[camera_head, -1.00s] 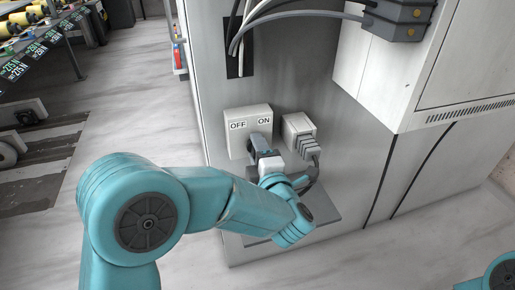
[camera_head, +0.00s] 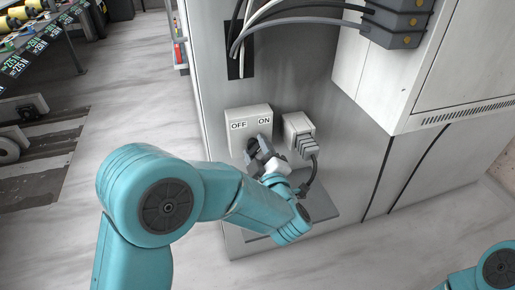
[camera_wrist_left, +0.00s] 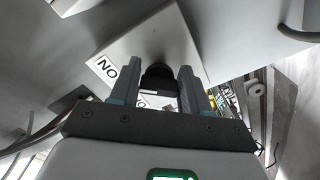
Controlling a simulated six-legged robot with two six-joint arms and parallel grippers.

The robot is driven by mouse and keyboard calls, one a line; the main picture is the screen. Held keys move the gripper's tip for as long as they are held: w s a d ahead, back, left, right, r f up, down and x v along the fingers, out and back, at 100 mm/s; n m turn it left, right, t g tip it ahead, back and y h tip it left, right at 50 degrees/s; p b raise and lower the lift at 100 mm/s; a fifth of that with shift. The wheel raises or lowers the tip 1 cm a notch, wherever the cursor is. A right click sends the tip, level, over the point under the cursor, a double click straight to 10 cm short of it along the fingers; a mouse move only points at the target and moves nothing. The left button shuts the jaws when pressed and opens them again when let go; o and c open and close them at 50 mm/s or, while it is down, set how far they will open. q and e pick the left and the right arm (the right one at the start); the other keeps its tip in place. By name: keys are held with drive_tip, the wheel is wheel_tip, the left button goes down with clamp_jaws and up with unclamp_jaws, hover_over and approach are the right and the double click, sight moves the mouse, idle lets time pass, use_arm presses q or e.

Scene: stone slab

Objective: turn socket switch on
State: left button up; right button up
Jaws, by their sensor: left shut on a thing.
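The socket switch (camera_head: 240,116) is a pale box with the labels OFF on the left and ON on the right, fixed to the front of the grey cabinet. It also fills the upper middle of the left wrist view (camera_wrist_left: 178,42), with the ON label at its left. My left gripper (camera_head: 258,148) is at the lower part of the box, tilted. Its fingers are shut on a dark knob (camera_wrist_left: 158,74), which sits between them in the left wrist view. The gripper mostly hides the knob in the head view, so its exact angle is unclear. My right gripper is out of view.
A grey plug in a pale socket (camera_head: 299,130) stands just right of the switch, with a cable hanging down. A ledge (camera_head: 322,206) juts out below. Thick cables (camera_head: 290,18) run above. The cabinet's white box (camera_head: 388,92) protrudes at the right.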

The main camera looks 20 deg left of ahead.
use_arm(q)
drive_tip(key=shift+r, duration=0.15)
drive_tip(key=o, duration=0.9)
drive_tip(key=shift+o, duration=0.3)
